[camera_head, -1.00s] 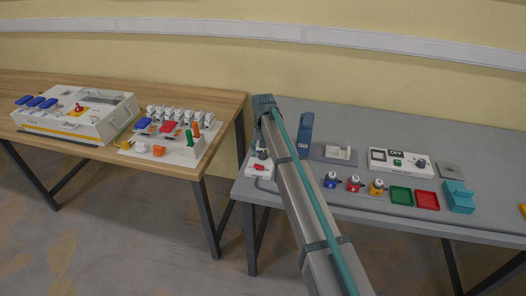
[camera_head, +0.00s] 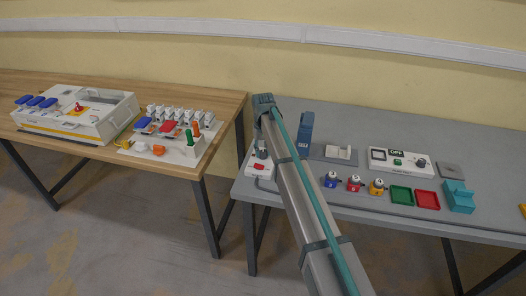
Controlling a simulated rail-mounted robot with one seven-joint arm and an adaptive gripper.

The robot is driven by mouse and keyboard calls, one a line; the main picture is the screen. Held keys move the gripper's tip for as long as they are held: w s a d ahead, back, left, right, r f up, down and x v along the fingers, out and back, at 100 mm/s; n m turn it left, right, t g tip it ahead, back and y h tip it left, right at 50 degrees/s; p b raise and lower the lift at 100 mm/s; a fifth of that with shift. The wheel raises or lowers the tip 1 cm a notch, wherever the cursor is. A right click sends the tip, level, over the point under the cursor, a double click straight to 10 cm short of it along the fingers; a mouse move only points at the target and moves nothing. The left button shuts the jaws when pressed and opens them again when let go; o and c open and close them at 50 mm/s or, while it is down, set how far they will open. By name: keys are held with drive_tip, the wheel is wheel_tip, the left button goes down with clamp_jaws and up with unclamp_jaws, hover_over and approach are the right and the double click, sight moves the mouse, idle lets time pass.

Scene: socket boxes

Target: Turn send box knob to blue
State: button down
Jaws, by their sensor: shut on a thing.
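A small white box (camera_head: 259,171) stands at the left front corner of the grey table, partly behind my arm. I take it for the send box, but no label on it is readable. A red part (camera_head: 259,167) shows on its front. My gripper (camera_head: 261,154) points down over the back of this box, small and partly hidden by my arm. It is shut on what seems to be the box's knob. The knob itself and any blue mark on it are hidden or too small to make out.
A white unit (camera_head: 403,172) reading OFF, with a dark knob, stands at the right. Blue, red and yellow pieces, a green tray (camera_head: 402,196) and a red tray (camera_head: 427,200) line the front. A wooden table (camera_head: 222,101) with other boxes stands left, across a gap.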

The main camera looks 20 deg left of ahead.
sight(263, 151)
drive_tip(key=n, duration=0.6)
drive_tip(key=shift+a+n, duration=0.1)
drive_tip(key=shift+n, duration=0.3)
idle(0.3)
drive_tip(key=c, duration=0.8)
unclamp_jaws()
wheel_tip(263, 151, up, 12)
drive_tip(key=shift+r, duration=0.1)
